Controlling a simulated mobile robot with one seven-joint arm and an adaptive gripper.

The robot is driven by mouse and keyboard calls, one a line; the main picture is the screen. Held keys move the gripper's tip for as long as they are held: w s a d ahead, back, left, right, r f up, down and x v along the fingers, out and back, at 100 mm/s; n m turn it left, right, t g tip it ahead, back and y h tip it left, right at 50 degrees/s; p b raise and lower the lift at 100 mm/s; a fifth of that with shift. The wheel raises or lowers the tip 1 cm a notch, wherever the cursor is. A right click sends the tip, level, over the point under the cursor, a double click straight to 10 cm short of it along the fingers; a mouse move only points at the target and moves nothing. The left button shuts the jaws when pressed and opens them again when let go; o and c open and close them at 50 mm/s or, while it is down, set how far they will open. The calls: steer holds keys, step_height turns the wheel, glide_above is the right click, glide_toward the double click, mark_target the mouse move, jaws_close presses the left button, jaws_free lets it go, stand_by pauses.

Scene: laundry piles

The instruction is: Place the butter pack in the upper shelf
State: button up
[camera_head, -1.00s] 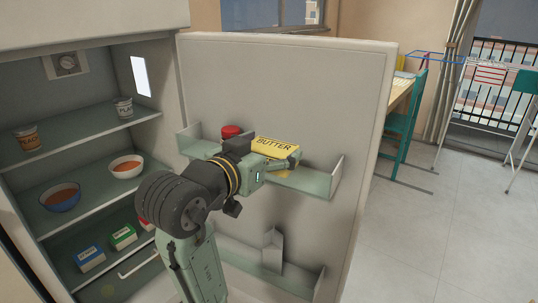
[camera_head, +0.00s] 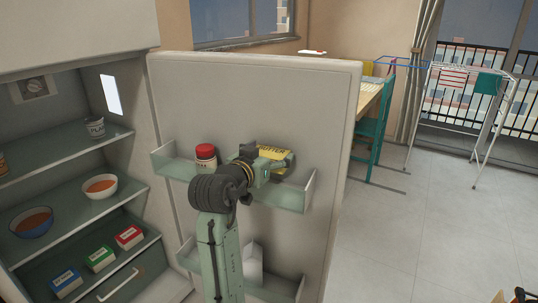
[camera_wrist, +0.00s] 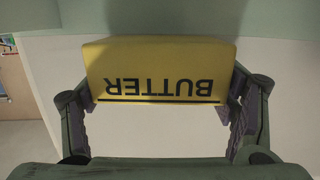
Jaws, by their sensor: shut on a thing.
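The yellow butter pack (camera_head: 272,153) is held in my gripper (camera_head: 277,163) at the upper door shelf (camera_head: 293,195) of the open fridge. In the wrist view the pack (camera_wrist: 158,68) spans between the two fingers of my gripper (camera_wrist: 160,98), with its lettering upside down. The pack is in front of the door panel, around the shelf's rim height or above; whether it touches the shelf cannot be told. My wrist hides part of the shelf.
A red-lidded jar (camera_head: 205,160) stands at the left of the upper door shelf. A white carton (camera_head: 253,262) stands on the lower door shelf. Bowls, cups and several small boxes fill the fridge shelves at left. Open floor (camera_head: 415,240) lies to the right.

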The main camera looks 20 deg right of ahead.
steer(key=shift+f, duration=0.4)
steer(key=shift+f, duration=0.1)
steer(key=shift+f+b, duration=0.3)
steer(key=shift+f, duration=0.1)
steer(key=shift+f, duration=0.1)
steer(key=o, duration=1.4)
steer(key=shift+c, duration=0.2)
